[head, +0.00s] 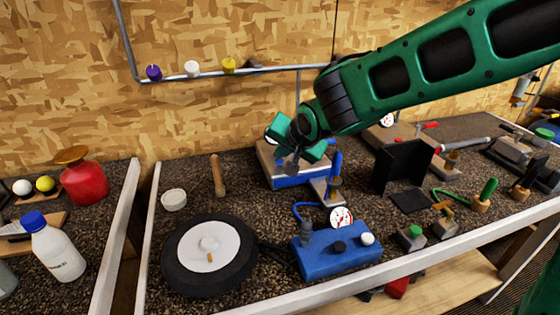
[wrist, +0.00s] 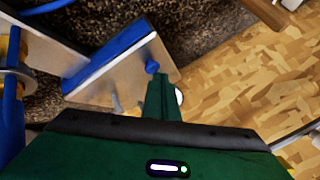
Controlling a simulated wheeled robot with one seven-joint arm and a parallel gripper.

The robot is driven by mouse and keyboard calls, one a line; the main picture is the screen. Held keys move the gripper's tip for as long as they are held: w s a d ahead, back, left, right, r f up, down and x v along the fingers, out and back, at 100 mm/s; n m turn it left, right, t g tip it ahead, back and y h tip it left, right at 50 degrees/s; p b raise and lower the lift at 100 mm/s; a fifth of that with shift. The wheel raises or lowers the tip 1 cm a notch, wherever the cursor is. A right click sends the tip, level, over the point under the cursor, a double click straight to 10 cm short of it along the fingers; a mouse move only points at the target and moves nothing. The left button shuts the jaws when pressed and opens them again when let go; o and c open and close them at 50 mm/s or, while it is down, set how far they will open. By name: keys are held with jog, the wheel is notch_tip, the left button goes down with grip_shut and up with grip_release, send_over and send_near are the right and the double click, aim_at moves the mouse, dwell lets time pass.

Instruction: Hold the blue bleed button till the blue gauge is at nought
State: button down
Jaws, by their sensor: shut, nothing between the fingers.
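A metal-topped unit with a blue front (head: 290,183) stands mid-bench. In the wrist view its pale top (wrist: 118,82) carries a blue strip and a small round blue button (wrist: 152,67). My gripper (head: 293,162) is shut and empty, pointing down over this unit. In the wrist view the tips of my gripper (wrist: 158,72) are right by the blue button; I cannot tell if they touch it. A round white gauge (head: 270,139) behind my gripper is mostly hidden, and its needle cannot be read. In the wrist view a white edge (wrist: 179,96) shows beside the fingers.
A black disc with a white plate (head: 208,255) lies at left. A blue-handled lever (head: 336,165) stands close right of my gripper. A black upright panel (head: 402,168) is further right.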

jog(key=shift+f, duration=0.4)
dwell(1.8)
jog(key=shift+r, duration=0.15)
dwell(0.3)
jog(key=shift+r, duration=0.8)
notch_tip(320, 180, up, 5)
jog(key=shift+r, duration=0.1)
dwell(0.4)
jog(key=shift+s, duration=0.1)
